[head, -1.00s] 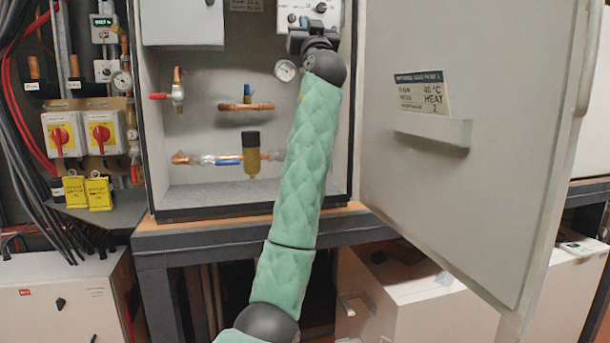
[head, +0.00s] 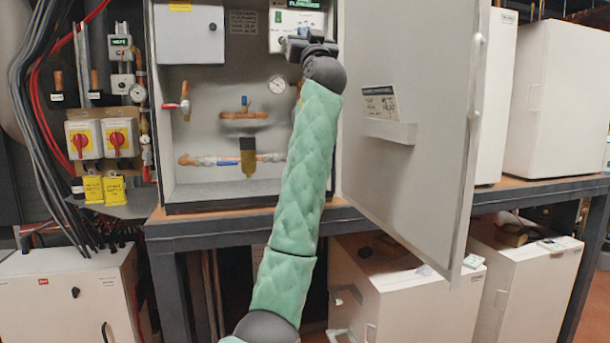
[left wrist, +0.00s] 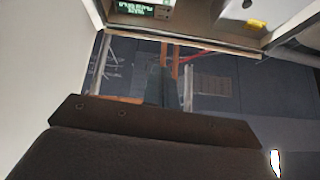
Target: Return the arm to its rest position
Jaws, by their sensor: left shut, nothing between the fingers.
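My left arm, in a green padded sleeve, rises up the middle of the head view to my left gripper (head: 308,46). The gripper is small and dark there, in front of the upper part of the open cabinet (head: 345,100), just below a white control box (head: 297,22). It is shut and holds nothing. In the left wrist view, dark parts of the gripper (left wrist: 160,95) fill the lower middle, and a box with a lit green display (left wrist: 140,9) shows at the top. My right gripper is in neither view.
The cabinet door (head: 415,130) stands open to the right of my arm. Pipes, valves and a gauge (head: 277,84) are inside the cabinet. The cabinet stands on a dark-framed bench (head: 190,228). Red-and-yellow switches (head: 118,139) and hanging cables are at left. White units stand below and at right.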

